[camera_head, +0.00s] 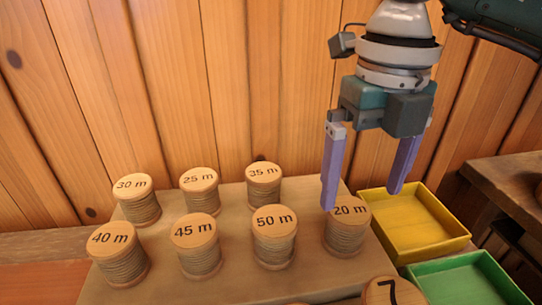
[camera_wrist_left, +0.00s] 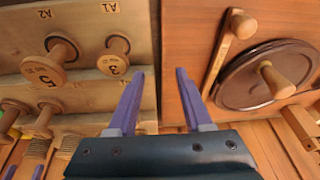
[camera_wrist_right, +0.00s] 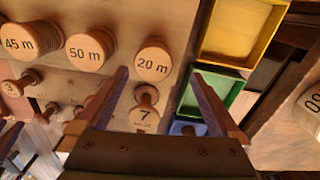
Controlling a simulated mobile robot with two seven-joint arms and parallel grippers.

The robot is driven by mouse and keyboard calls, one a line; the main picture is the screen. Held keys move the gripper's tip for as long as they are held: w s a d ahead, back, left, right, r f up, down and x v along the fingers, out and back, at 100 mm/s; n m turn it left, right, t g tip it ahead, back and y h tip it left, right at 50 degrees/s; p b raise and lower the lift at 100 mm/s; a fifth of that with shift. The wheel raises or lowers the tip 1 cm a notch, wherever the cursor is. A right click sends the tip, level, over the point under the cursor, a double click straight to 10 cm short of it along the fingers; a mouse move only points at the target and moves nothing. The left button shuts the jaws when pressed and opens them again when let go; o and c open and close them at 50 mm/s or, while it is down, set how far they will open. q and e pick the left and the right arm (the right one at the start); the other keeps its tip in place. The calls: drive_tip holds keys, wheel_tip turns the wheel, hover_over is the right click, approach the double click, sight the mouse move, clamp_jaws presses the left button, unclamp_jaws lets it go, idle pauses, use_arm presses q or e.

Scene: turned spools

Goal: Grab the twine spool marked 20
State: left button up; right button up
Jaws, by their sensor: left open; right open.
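The twine spool marked 20 m (camera_head: 347,236) stands upright at the right end of the front row on a wooden block, the left finger overlapping its top edge in the head view. In the right wrist view its round top (camera_wrist_right: 153,62) lies between the fingers, near the tips. My right gripper (camera_head: 362,200) is open and empty, pointing down near this spool; contact cannot be told. My left gripper (camera_wrist_left: 160,72) is open and empty in the left wrist view, over a workbench with pegs marked 5 and 3 (camera_wrist_left: 114,62); it is outside the head view.
The 50 m spool (camera_head: 273,240) stands just left of the 20 m one; several others fill two rows. A yellow tray (camera_head: 450,242) and a green tray (camera_head: 412,272) lie to the right. A peg marked 7 (camera_head: 392,293) is in front. A plank wall stands behind.

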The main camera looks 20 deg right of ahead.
sight(350, 210)
drive_tip(key=shift+s+a+f, duration=0.1)
drive_tip(key=shift+a+f, duration=0.15)
drive_tip(key=shift+f, duration=0.8)
drive_tip(key=f, duration=0.4)
drive_tip(key=shift+w+a+f, duration=0.2)
drive_tip(key=shift+a+f, duration=0.1)
drive_tip(key=shift+d+f, duration=0.1)
drive_tip(key=shift+f, duration=0.25)
drive_tip(key=c, duration=1.4)
drive_tip(key=shift+w+r, duration=0.1)
drive_tip(key=shift+r, duration=0.05)
